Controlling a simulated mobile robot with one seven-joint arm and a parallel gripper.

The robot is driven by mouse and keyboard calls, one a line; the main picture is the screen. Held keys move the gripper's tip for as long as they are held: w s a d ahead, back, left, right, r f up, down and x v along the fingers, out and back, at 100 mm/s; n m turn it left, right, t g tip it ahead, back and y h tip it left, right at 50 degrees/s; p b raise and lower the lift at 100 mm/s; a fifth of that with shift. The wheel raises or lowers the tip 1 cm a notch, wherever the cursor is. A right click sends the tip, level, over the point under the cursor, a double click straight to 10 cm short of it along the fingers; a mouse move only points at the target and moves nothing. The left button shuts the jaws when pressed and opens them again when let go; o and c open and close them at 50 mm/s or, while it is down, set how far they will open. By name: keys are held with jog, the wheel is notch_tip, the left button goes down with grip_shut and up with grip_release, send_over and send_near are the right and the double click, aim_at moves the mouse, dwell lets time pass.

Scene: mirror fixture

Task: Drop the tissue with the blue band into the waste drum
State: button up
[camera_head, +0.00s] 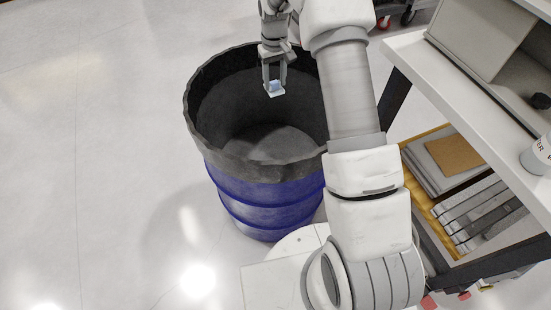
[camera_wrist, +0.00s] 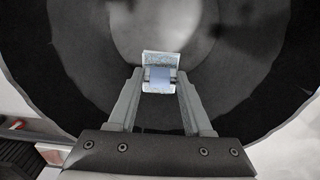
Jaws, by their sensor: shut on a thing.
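The waste drum (camera_head: 262,192) is a blue ribbed barrel with a dark grey liner, standing open on the floor left of my arm. My gripper (camera_head: 273,88) points down over its open mouth. It is shut on the tissue with the blue band (camera_head: 275,90), a small pale piece held between the fingertips. In the wrist view the tissue (camera_wrist: 160,75) shows its blue band between my gripper's fingers (camera_wrist: 160,82). The drum's dark inside (camera_wrist: 85,65) fills the view behind it. The drum's lit bottom looks bare.
A workbench (camera_head: 470,105) with a white top stands at the right. A cup (camera_head: 538,157) and a grey box (camera_head: 480,35) are on it. Its lower shelf holds a yellow-edged tray with grey bars (camera_head: 480,210). The floor (camera_head: 90,150) at the left is clear.

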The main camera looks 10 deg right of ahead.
jog(key=o, duration=1.3)
notch_tip(320, 180, up, 18)
jog(key=shift+f+p, duration=0.25)
jog(key=shift+p, duration=0.85)
